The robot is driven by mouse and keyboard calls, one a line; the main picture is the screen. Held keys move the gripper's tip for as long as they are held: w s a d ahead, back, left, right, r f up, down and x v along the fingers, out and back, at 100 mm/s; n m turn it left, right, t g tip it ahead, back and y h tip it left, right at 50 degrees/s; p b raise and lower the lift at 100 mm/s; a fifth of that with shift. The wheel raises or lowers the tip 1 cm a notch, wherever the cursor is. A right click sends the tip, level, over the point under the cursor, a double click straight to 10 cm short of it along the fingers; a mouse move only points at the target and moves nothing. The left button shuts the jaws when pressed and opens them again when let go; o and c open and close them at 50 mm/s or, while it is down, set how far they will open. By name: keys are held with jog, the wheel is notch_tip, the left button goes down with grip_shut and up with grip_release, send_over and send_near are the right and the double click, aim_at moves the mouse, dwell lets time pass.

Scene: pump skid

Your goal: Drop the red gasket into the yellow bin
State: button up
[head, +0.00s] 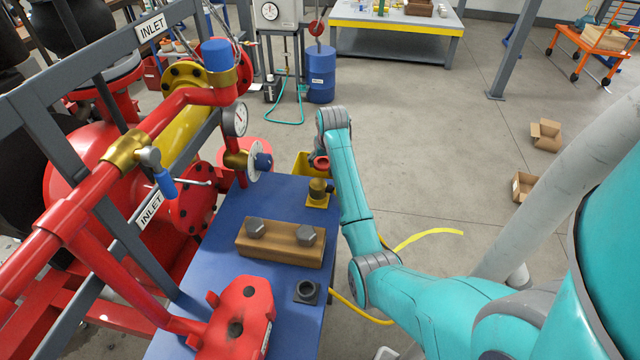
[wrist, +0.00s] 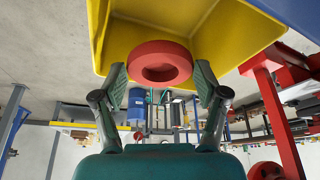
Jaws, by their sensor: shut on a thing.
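The red gasket (wrist: 160,83) is a thick ring held between the two fingertips of my gripper (wrist: 161,74), which is shut on it. In the head view the gasket (head: 320,163) shows small under the end of my arm, and my gripper (head: 318,154) is mostly hidden by the wrist. The yellow bin (wrist: 238,28) fills the upper part of the wrist view, its wall and rim close behind the gasket. In the head view the bin (head: 303,164) stands just past the blue table's far end, partly hidden by the gasket and my arm.
A blue table (head: 215,245) bears a wooden block (head: 280,250) with two bolts, a brass fitting on a yellow base (head: 317,195), a dark square part (head: 306,291) and a red casting (head: 238,320). Red piping with a gauge (head: 235,120) stands left.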

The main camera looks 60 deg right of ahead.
jog(key=o, duration=1.2)
jog(key=v, duration=1.2)
